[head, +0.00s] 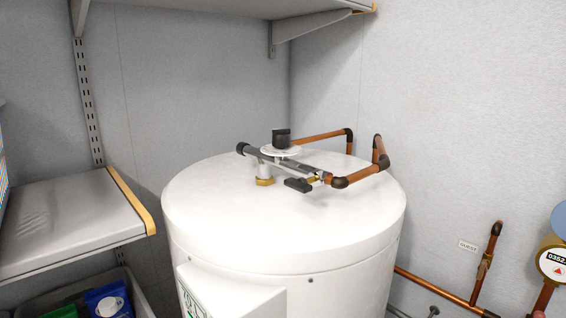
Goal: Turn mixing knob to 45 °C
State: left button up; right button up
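A black mixing knob (281,138) sits upright on a white round dial plate (281,151) above the top of a white cylindrical tank (290,215). The dial's markings are too small to read, so the set temperature cannot be told. A black lever handle (298,185) lies lower on the same valve assembly, near the copper pipe. A brass fitting (264,180) joins the valve to the tank top. Neither of my grippers shows in the head view.
Copper pipes (365,172) run from the valve toward the wall. A grey shelf (65,225) stands at the left, with a bin (142,291) below it. Another shelf (235,8) hangs above the tank. A round gauge (553,262) is at the right. The tank's front top is clear.

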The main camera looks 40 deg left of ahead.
aim_at(281, 138)
jog(key=i+u, duration=0.15)
jog(key=u, duration=0.2)
jog(key=i+u, duration=0.2)
jog(key=u, duration=0.2)
